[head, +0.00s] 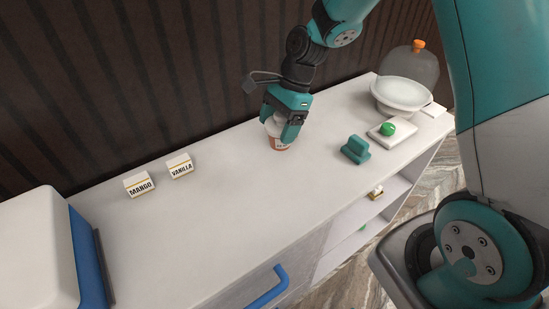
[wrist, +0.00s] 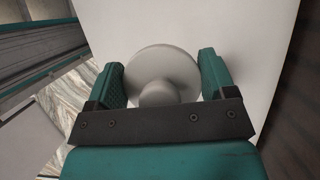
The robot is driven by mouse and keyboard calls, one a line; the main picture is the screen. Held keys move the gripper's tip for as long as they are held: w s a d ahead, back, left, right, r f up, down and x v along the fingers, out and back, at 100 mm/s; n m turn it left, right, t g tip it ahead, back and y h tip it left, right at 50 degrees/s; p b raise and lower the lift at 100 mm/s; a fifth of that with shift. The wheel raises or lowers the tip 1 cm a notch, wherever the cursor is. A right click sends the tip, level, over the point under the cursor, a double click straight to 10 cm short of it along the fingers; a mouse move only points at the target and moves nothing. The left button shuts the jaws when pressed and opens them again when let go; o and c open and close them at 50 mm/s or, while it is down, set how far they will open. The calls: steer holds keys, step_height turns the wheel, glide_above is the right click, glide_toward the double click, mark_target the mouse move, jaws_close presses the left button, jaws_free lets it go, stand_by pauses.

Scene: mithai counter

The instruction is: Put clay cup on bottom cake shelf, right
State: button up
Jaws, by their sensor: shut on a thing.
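My gripper (head: 284,122) points down over the counter top and is shut on a small lidded jar (head: 277,143). The jar is white with an orange-brown label; its text is too small to read. In the wrist view its round pale lid (wrist: 178,67) with a knob sits between my two fingers (wrist: 163,82). The jar looks upright, at or just above the counter; I cannot tell if it touches. No plain clay cup shows clearly. The open shelves (head: 393,191) are in the counter's front at right, and their inside is partly hidden.
MANGO (head: 139,185) and VANILLA (head: 180,166) signs stand left on the counter (head: 225,220). At right are a teal block (head: 355,149), a white scale (head: 382,137) with a green ball (head: 388,129), a white bowl (head: 400,97) and a bottle. A blue handle (head: 268,289) juts from the front.

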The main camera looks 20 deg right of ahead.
step_height(320, 180, down, 11)
steer(key=shift+f+p, duration=0.2)
steer(key=shift+p, duration=0.45)
steer(key=shift+f, duration=0.2)
steer(key=o, duration=1)
steer(key=shift+r, duration=0.1)
steer(key=shift+c, duration=0.2)
